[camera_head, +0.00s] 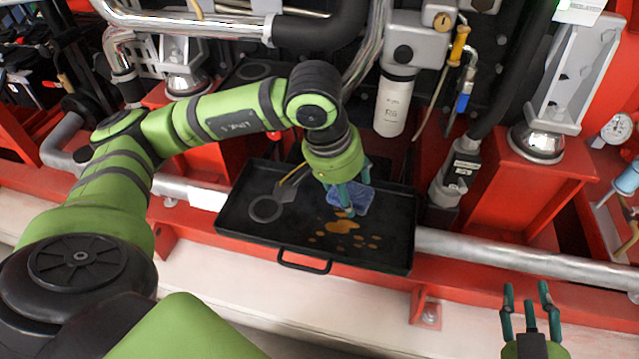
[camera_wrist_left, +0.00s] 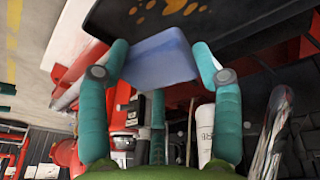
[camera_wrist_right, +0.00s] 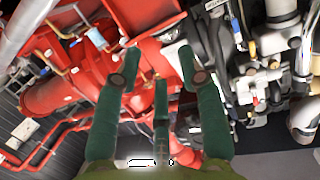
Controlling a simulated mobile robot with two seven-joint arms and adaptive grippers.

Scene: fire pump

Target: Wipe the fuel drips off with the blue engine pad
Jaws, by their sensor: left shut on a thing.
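The blue engine pad (camera_head: 350,198) is held by my left gripper (camera_head: 347,190) over the black drip tray (camera_head: 240,225). In the left wrist view, the pad (camera_wrist_left: 160,62) sits between the fingers of my left gripper (camera_wrist_left: 160,75). Amber fuel drips (camera_head: 342,227) lie on the tray floor, just in front of and below the pad. They also show in the left wrist view (camera_wrist_left: 170,8). I cannot tell whether the pad touches the tray. My right gripper (camera_head: 527,290) is open and empty, low at the right, away from the tray.
A silver pipe (camera_head: 530,258) runs along the red frame beside the tray. A white filter (camera_head: 395,100) and hoses hang above. The pale floor in front is clear.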

